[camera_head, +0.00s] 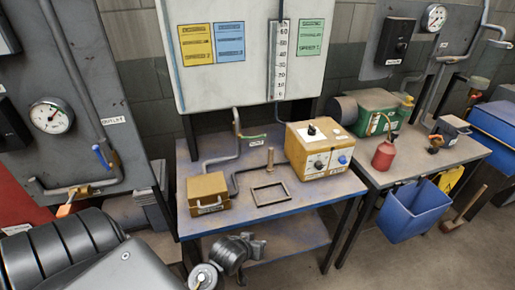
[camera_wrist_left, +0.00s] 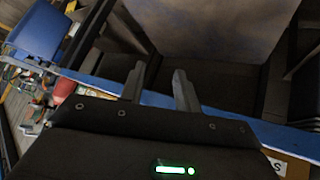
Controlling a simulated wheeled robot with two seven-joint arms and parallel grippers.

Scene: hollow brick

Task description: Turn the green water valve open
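The green valve handle (camera_head: 252,136) is a small lever on a grey pipe that rises at the back of the workbench, below the white board. A small label sits just under it. My left gripper (camera_head: 258,246) is low in front of the bench, below its front edge and well apart from the valve. In the left wrist view the left gripper's two fingers (camera_wrist_left: 159,80) stand apart with nothing between them. The green valve is not clearly seen in that view. My right gripper is not in view.
The workbench (camera_head: 295,203) bears a tan box (camera_head: 208,193), a black frame (camera_head: 270,193) and a tan control box (camera_head: 320,150). A blue-handled valve (camera_head: 101,157) and an orange handle (camera_head: 65,210) are at left. A blue bin (camera_head: 415,210) hangs at right.

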